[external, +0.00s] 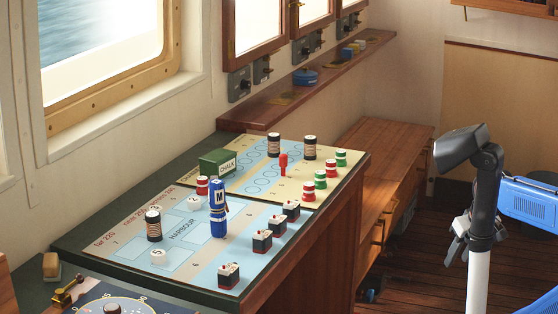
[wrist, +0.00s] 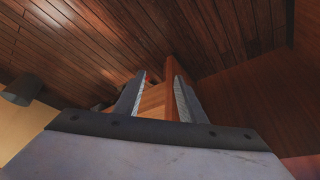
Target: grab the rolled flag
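The rolled flag (external: 218,212) is a blue upright roll with a white "M" patch and a tie around its middle. It stands on the light-blue harbour board on the console, in the external view. My gripper (external: 453,258) hangs low at the right of the external view, beside the white column and far from the flag. The wrist view shows its two fingers (wrist: 158,88) apart with nothing held between them. The flag is not seen in the wrist view.
A green chalk box (external: 217,162) stands behind the flag. A wooden bench (external: 385,165) lies between console and arm. Wooden floor is open near my base.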

